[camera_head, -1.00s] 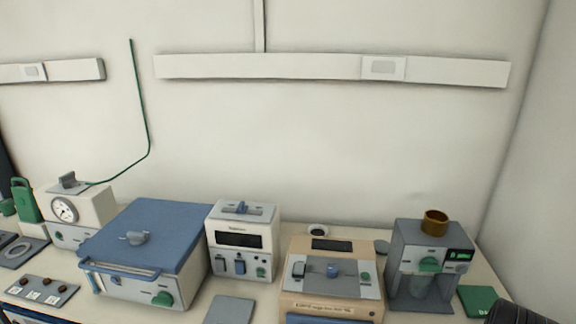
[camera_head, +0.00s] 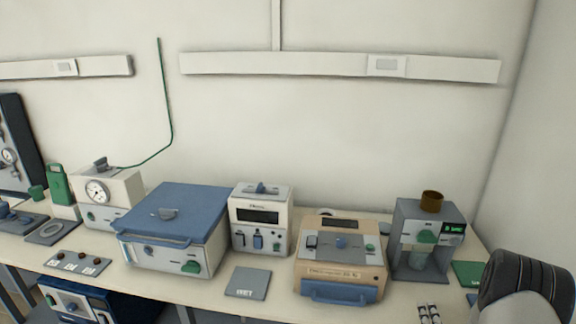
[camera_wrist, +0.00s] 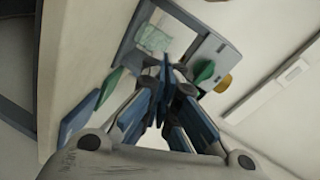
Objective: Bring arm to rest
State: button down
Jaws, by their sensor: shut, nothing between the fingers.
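My gripper (camera_wrist: 167,72) shows in the wrist view, with its blue-padded fingers meeting at the tips and nothing between them. It points toward the grey machine (camera_wrist: 195,52) with a green knob and a brown cup on top. I cannot tell the exact gap between fingertips and machine. In the head view, a rounded grey and black part of my arm (camera_head: 525,285) stands at the lower right, in front of the bench's right end. The gripper itself does not show there.
The bench carries a blue-lidded furnace (camera_head: 180,215), a white box unit (camera_head: 261,220), a tan furnace (camera_head: 340,260) and the grey machine (camera_head: 427,240) at the right. A dark grey pad (camera_head: 247,282) lies in front. The wall above the machines is mostly clear.

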jog(key=w+a+r+n+g+y, duration=0.1)
jog(key=w+a+r+n, duration=0.15)
jog(key=r, duration=0.25)
jog(key=w+a+r+n+g, duration=0.1)
jog(key=a+r+n+g, duration=0.15)
jog(key=r, duration=0.35)
jog(key=s+a+r+n+g+y, duration=0.1)
jog(key=s+a+r+n, duration=0.2)
jog(key=a+r, duration=0.2)
jog(key=s+a+r+n+g, duration=0.1)
jog(key=s+a+r+n, duration=0.15)
jog(key=a+r, duration=0.25)
jog(key=s+a+r+n+g+y, duration=0.1)
jog(key=s+a, duration=0.3)
jog(key=s, duration=0.5)
jog(key=s+a+r+n+g+y, duration=0.1)
jog(key=s+a+n, duration=0.3)
jog(key=s, duration=0.5)
jog(key=s+a+r+n+g, duration=0.2)
jog(key=s+a, duration=0.4)
jog(key=s, duration=0.3)
jog(key=shift+a+r+g+y, duration=0.2)
jog(key=shift+r+g+y, duration=0.25)
jog(key=shift+r, duration=0.2)
